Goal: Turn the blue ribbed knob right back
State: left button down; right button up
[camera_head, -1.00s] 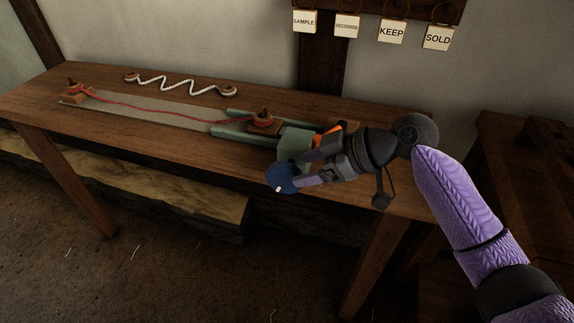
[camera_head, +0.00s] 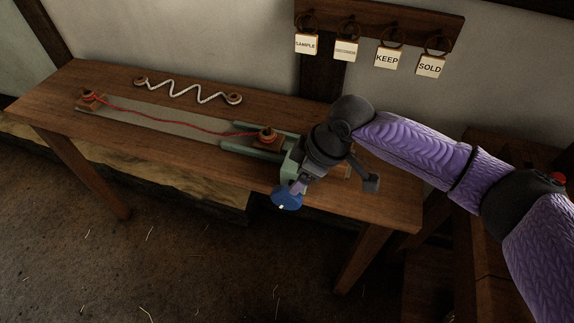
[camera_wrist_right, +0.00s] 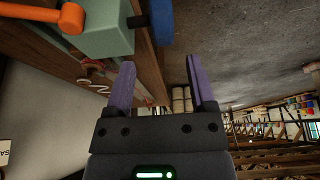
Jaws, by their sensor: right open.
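The blue knob (camera_head: 286,200) sits on the front side of the green block (camera_head: 291,162) at the right end of the rail. It also shows in the right wrist view (camera_wrist_right: 162,22), where its ribs cannot be made out. My right gripper (camera_head: 298,186) points down and left close by the knob and partly covers the block. In the right wrist view the two purple fingers (camera_wrist_right: 160,62) are apart with nothing held between them, and the knob lies beyond their tips. My left gripper is not in view.
An orange lever (camera_wrist_right: 45,14) sticks out by the block. A red cord (camera_head: 180,120) runs along the rail to a wooden post (camera_head: 268,136). A white zigzag rope (camera_head: 188,91) lies behind. Tags hang on a wall rack (camera_head: 385,20). The floor in front is clear.

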aim_at(283, 197)
jog(key=b+x, duration=0.1)
jog(key=x, duration=0.1)
jog(key=b+x, duration=0.1)
jog(key=x, duration=0.1)
jog(key=b+x, duration=0.1)
jog(key=x, duration=0.2)
jog(key=shift+s+d+f, duration=0.15)
jog(key=shift+s+f, duration=0.05)
jog(key=shift+s, duration=0.05)
jog(key=b+x, duration=0.1)
jog(key=x, duration=0.1)
jog(key=shift+w+f, duration=0.1)
jog(key=shift+f, duration=0.2)
jog(key=shift+a, duration=0.2)
grip_shut()
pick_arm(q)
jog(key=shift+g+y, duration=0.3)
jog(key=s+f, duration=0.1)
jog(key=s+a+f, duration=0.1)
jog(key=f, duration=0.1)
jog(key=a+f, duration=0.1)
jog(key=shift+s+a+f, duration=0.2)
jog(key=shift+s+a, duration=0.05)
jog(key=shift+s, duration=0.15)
